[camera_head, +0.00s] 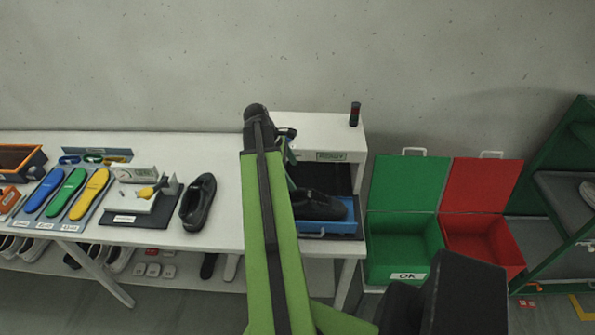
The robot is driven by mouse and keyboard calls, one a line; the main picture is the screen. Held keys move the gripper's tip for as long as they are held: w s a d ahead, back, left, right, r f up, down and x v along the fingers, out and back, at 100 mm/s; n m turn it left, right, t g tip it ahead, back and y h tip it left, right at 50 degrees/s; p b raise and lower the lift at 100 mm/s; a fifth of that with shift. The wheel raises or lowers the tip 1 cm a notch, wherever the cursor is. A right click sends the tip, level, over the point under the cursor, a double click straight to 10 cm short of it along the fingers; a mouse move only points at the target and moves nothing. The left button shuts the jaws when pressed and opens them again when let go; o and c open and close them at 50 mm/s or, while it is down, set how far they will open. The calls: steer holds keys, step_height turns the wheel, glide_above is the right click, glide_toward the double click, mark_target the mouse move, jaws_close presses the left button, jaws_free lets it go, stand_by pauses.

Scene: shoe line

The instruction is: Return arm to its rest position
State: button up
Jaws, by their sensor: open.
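My green arm reaches from the bottom middle of the picture toward the table's back right. My gripper (288,140) is at the far end, largely hidden behind the arm's dark joint, in front of the white machine (325,125). I see nothing held in it, though its fingers barely show. A black shoe (318,205) sits in the blue tray (335,229) under the machine, partly behind my arm. Another black shoe (198,203) stands on the white table (222,178), left of the arm and apart from it.
Blue, green and yellow insoles (67,194) lie on the table's left, beside a small white device (140,200). A green bin (398,250) and a red bin (480,240) stand open on the right, near a green rack (550,215).

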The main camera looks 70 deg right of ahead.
steer(key=shift+w+r, duration=0.15)
steer(key=shift+r, duration=0.1)
steer(key=w+a+f+n+t+h+b, duration=0.1)
steer(key=w+a+f+n+b, duration=0.3)
steer(key=w+a, duration=0.8)
steer(key=w+a+f+n+t+b, duration=0.15)
steer(key=w+a+f+b, duration=0.35)
steer(key=w+a, duration=0.7)
steer(key=w+a+f+m+y+b, duration=0.1)
steer(key=a+f+m, duration=0.1)
steer(key=a, duration=0.8)
steer(key=w+a+f+m+t+y+b, duration=0.1)
steer(key=a+m, duration=0.3)
steer(key=a, duration=0.5)
steer(key=w+a+f+m+t+b, duration=0.1)
steer(key=w+a+f+m+b, duration=0.1)
steer(key=a, duration=0.8)
steer(key=shift+a+f+m+y, duration=0.4)
steer(key=shift+f+m, duration=0.1)
steer(key=shift+m, duration=0.35)
